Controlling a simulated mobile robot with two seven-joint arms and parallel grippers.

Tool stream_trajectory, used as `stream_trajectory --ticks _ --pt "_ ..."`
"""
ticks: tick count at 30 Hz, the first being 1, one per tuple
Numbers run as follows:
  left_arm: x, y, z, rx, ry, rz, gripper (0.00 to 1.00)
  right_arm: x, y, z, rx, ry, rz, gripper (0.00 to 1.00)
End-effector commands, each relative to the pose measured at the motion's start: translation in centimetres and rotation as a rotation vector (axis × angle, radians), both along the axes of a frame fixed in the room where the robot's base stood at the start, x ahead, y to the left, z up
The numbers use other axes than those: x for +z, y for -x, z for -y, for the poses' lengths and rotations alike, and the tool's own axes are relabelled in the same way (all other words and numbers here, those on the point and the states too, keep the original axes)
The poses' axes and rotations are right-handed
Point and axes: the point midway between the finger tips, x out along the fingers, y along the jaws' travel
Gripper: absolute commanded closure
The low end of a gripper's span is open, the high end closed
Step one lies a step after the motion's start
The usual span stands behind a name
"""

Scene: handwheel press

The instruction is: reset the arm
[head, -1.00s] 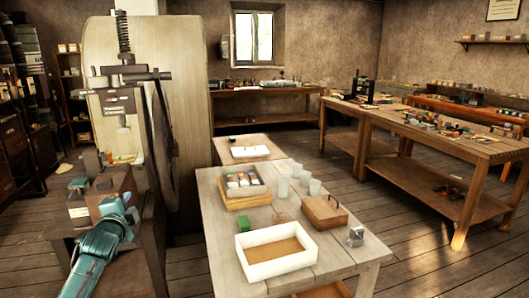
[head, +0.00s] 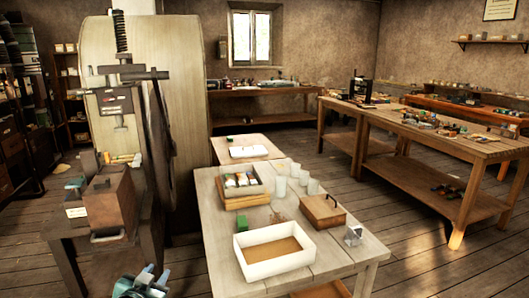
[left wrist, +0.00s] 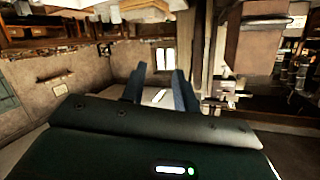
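My left gripper (head: 148,275) shows at the bottom edge of the head view, low in front of the press stand. In the left wrist view its two dark fingers (left wrist: 158,88) stand apart with nothing visible between them, so it is open and empty. The tall press (head: 121,95) stands at the left of the head view, with a threaded screw at its top and a dark crossbar. A brown wooden box (head: 110,203) is on the stand in front of it. The gripper is apart from both. My right gripper is in neither view.
A wooden table (head: 214,217) stands right of the press. It bears a white tray (head: 282,271), a lidded wooden box (head: 323,211) and several pale cups (head: 280,186). Long workbenches (head: 432,141) stand farther right. Floor between them is clear.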

Motion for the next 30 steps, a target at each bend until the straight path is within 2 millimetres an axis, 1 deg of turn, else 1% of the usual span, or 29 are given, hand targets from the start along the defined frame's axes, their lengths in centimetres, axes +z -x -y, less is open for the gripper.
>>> stream_trajectory --ticks 1,2,3,5,6,8,9,12,15,18,21,30 --pt "-2.5 2.7 1.6 -0.023 0.016 -0.042 0.70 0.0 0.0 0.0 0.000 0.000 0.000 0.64" --pt "-3.8 4.2 2.5 -0.035 0.027 -0.066 0.70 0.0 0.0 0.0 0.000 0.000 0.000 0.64" --pt "-5.4 6.5 3.7 -0.053 0.043 -0.097 0.70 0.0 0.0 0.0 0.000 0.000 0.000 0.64" --pt "-7.6 10.2 5.5 -0.077 0.070 -0.145 0.70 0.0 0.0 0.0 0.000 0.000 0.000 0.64" --pt "-8.8 12.7 6.7 -0.090 0.092 -0.176 0.70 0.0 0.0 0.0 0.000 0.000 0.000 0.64" --pt "-10.2 16.5 8.4 -0.108 0.123 -0.223 0.70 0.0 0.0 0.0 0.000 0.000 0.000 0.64" --pt "-10.9 18.9 9.3 -0.117 0.145 -0.252 0.70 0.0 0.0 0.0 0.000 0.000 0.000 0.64" --pt "-11.9 23.9 11.2 -0.130 0.194 -0.314 0.70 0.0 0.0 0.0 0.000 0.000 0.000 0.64" --pt "-12.1 27.3 12.4 -0.133 0.230 -0.357 0.70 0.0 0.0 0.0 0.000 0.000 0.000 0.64" --pt "-12.1 29.2 13.1 -0.136 0.251 -0.381 0.70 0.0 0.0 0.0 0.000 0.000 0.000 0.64" --pt "-12.1 29.9 13.3 -0.135 0.259 -0.389 0.70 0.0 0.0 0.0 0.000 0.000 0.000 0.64" --pt "-12.1 29.9 13.3 -0.135 0.258 -0.390 0.70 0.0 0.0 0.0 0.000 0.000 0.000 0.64"
